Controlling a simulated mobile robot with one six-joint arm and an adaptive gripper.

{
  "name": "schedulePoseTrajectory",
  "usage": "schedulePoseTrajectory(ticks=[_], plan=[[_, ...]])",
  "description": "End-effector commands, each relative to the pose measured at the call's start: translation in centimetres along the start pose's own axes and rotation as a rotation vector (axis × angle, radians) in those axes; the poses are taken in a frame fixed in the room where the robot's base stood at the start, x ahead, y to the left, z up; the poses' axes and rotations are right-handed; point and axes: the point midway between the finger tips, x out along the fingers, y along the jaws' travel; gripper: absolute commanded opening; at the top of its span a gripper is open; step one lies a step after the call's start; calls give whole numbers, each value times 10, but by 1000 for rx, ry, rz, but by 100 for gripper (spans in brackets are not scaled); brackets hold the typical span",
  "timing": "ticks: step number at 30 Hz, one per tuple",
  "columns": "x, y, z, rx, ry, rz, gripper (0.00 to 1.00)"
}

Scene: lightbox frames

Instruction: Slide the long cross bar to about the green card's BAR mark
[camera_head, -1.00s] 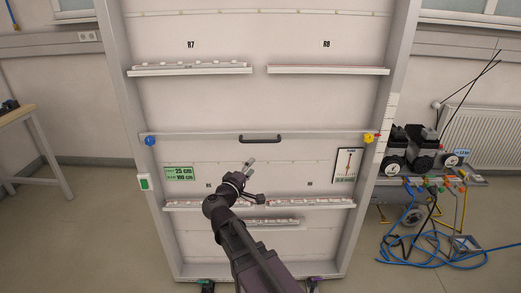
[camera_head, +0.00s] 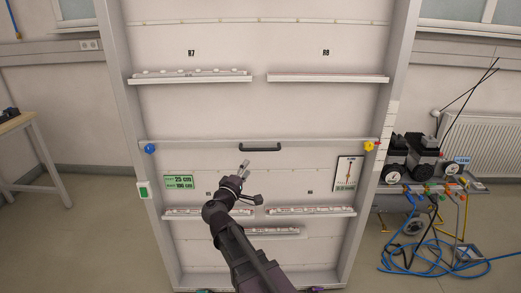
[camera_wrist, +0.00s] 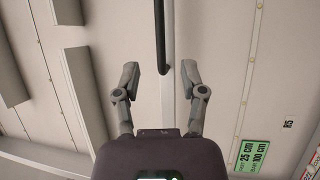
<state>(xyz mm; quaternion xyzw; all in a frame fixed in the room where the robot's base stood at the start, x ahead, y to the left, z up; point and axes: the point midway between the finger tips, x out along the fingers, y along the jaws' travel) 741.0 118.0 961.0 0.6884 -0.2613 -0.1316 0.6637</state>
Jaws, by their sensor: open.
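The long cross bar (camera_head: 205,144) spans the tall light frame level across its middle. It has a blue knob (camera_head: 149,149) at the left, a yellow knob (camera_head: 369,146) at the right and a black handle (camera_head: 260,149) in the middle. The green card (camera_head: 179,182) hangs at the left below the bar; its lower line seems to read 100 cm. My gripper (camera_head: 244,164) is open and empty, just below and left of the handle's middle. In the wrist view the handle (camera_wrist: 159,35) lies ahead of my open fingers (camera_wrist: 160,70), not between their tips.
Shelf ledges with small white pieces sit above (camera_head: 190,76) and below (camera_head: 310,211) the bar. A white card with a red pointer (camera_head: 345,172) hangs at the right. A pale marked strip (camera_head: 390,120) runs on the right post. A cluttered cart (camera_head: 430,185) stands right.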

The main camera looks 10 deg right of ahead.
Motion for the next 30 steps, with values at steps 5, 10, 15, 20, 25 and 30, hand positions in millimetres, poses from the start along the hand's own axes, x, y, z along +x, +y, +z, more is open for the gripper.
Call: schedulePoseTrajectory(ticks=[5, 10, 15, 20, 25, 30], plan=[[27, 1, -1, -1, -2, 0, 54], [54, 1, -1, 0, -2, 1, 54], [80, 1, -1, 0, -2, 1, 54], [99, 1, -1, 0, -1, 0, 54], [112, 0, 0, 0, -1, 0, 54], [115, 0, 0, 0, 0, 0, 54]])
